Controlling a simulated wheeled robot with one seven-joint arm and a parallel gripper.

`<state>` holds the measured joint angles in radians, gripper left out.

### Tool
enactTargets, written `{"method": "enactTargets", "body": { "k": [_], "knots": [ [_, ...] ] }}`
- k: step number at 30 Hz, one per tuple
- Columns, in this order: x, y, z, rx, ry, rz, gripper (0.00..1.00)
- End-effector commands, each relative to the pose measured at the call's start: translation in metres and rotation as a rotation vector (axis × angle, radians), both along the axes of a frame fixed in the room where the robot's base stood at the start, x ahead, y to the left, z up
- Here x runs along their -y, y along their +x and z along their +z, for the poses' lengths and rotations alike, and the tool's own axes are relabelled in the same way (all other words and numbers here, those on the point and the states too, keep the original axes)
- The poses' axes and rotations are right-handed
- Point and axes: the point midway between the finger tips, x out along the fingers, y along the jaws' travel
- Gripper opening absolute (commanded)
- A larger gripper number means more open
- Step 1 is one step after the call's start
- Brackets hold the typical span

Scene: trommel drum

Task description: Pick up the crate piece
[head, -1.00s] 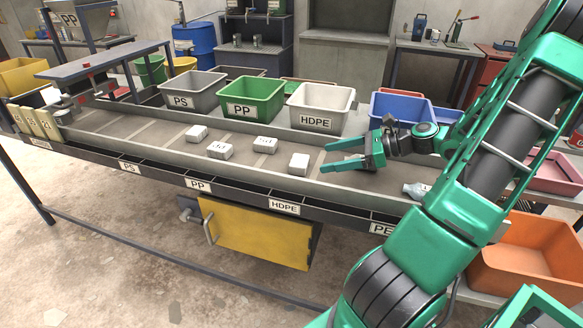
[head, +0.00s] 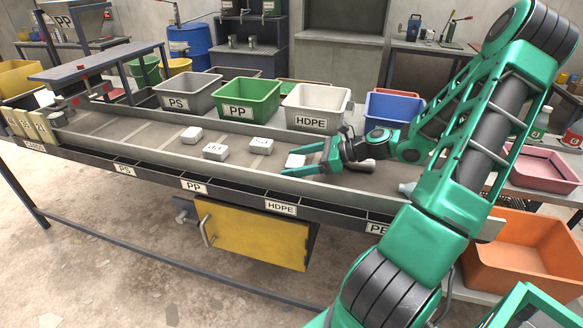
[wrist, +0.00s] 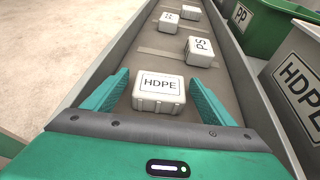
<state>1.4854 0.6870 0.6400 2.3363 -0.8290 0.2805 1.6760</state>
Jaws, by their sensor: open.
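A white block labelled HDPE (wrist: 158,84), which looks like the crate piece, lies on the grey belt. It also shows in the head view (head: 295,160). My gripper (wrist: 159,76) is open, with one green finger on each side of the block. A gap shows on both sides, so the fingers do not seem to touch it. In the head view my gripper (head: 306,160) is low over the belt and points left, its fingers around the block.
Several more white blocks lie further along the belt, including one labelled PS (wrist: 200,50). A grey HDPE bin (head: 316,108), a green PP bin (head: 238,112) and a grey PS bin (head: 178,104) stand behind the belt's side wall.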

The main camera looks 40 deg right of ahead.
Motion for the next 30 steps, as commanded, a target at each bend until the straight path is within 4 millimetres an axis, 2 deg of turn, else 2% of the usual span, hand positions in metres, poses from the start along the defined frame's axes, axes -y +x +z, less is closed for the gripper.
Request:
{"method": "enactTargets", "body": {
  "k": [5, 6, 11, 12, 23, 30],
  "knots": [
    [0.0, 0.0, 0.0, 0.0, 0.0, 0.0, 0.78],
    [0.0, 0.0, 0.0, 0.0, 0.0, 0.0, 0.76],
    [0.0, 0.0, 0.0, 0.001, -0.001, 0.0, 0.38],
    [0.0, 0.0, 0.0, 0.001, -0.001, 0.0, 0.34],
    [0.0, 0.001, 0.002, 0.001, -0.001, 0.001, 0.34],
    [0.0, 0.001, 0.02, 0.002, -0.005, 0.002, 0.34]
  ]
}}
